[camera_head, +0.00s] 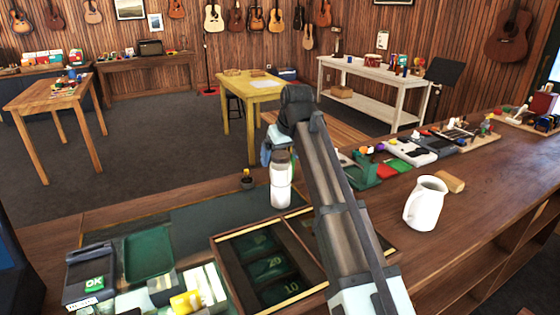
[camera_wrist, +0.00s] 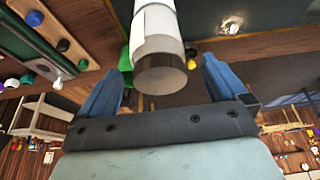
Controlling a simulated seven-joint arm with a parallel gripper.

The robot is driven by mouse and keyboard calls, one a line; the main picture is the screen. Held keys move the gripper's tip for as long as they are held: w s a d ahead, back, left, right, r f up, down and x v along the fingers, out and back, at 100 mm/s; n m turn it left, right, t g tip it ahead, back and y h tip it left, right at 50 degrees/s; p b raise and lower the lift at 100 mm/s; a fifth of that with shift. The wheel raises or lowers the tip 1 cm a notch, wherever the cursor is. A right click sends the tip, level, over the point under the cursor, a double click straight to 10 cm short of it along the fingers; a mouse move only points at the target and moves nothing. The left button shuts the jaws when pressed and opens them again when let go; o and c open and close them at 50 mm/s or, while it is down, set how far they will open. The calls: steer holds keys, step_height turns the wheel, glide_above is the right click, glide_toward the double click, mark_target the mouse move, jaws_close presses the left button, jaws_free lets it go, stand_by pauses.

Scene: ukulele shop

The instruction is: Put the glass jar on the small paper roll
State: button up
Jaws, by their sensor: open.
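The glass jar (camera_head: 281,182), pale with a grey-brown lid, stands upright on the dark mat on the counter. My gripper (camera_head: 275,150) is above and behind its lid in the head view, partly hidden by my arm. In the wrist view, my gripper (camera_wrist: 160,85) has its two blue fingers apart, with the jar's lid end (camera_wrist: 160,76) in the gap between them; contact does not show. A small yellow-and-white roll-like thing (camera_head: 186,301) lies at the bottom left. I cannot tell for sure whether it is the small paper roll.
A dark tray with green compartments (camera_head: 222,243) lies in front of the jar. A card reader (camera_head: 90,272) and green dish (camera_head: 148,252) are at left. A white pitcher (camera_head: 425,203) and tan cylinder (camera_head: 450,182) stand or lie at right.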

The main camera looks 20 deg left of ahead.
steer(key=v, duration=0.9)
